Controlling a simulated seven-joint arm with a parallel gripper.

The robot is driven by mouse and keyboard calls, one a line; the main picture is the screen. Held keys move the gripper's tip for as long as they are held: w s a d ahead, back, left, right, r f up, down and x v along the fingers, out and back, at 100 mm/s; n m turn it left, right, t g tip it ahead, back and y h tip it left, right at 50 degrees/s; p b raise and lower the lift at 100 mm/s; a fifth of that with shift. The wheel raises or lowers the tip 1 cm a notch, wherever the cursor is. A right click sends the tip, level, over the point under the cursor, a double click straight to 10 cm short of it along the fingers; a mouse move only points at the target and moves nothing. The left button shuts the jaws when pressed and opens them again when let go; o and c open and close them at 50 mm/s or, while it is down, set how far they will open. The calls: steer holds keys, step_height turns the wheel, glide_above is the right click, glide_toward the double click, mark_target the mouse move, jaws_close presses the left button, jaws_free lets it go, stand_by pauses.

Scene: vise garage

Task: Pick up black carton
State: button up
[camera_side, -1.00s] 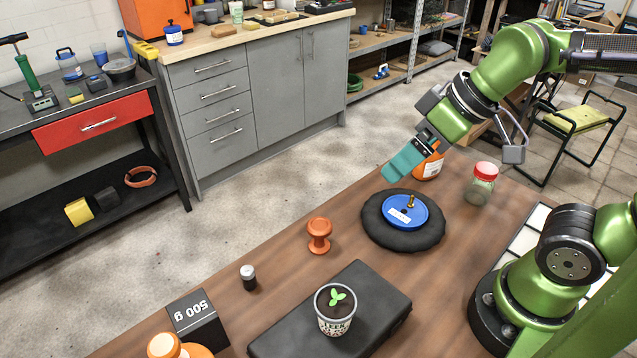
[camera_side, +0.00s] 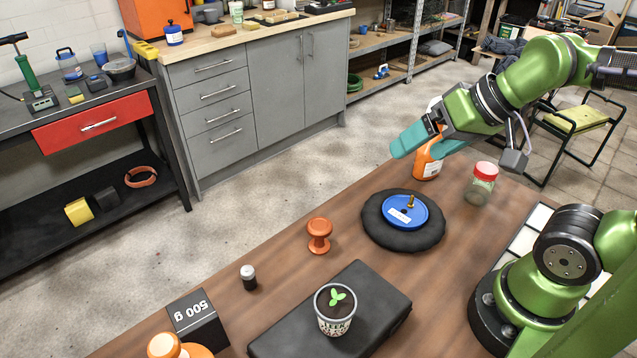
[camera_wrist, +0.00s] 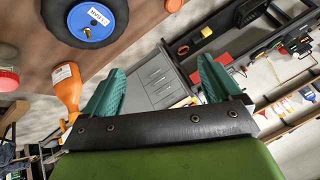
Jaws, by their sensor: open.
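A black box marked "500 g" (camera_side: 197,321) stands at the front left of the brown table in the side view. A flat black slab or case (camera_side: 375,300) lies to its right, with a potted seedling (camera_side: 336,318) on top. I cannot tell for certain which of these is the black carton. My gripper (camera_side: 408,140) is in the air over the far end of the table, well away from both. Its teal fingers stand apart with nothing between them in the wrist view (camera_wrist: 160,88). Neither black object is identifiable in the wrist view.
An orange bottle (camera_side: 428,160) stands near my gripper, with a red-lidded jar (camera_side: 481,184) beside it. An orange spool (camera_side: 319,236) and a small shaker (camera_side: 248,278) stand mid-table. Bare wood lies between them.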

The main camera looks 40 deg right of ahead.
steer(key=shift+o, duration=0.4)
steer(key=m+g+y, duration=0.6)
steer(key=m+y, duration=0.5)
steer(key=m, duration=0.4)
glide_toward(195, 309)
steer(key=x, duration=0.7)
steer(key=shift+w+a+f, duration=0.15)
steer(key=shift+f, duration=0.1)
steer(key=x, duration=0.5)
steer(key=shift+a+r, duration=0.1)
steer(key=shift+r, duration=0.05)
steer(key=shift+c, duration=0.2)
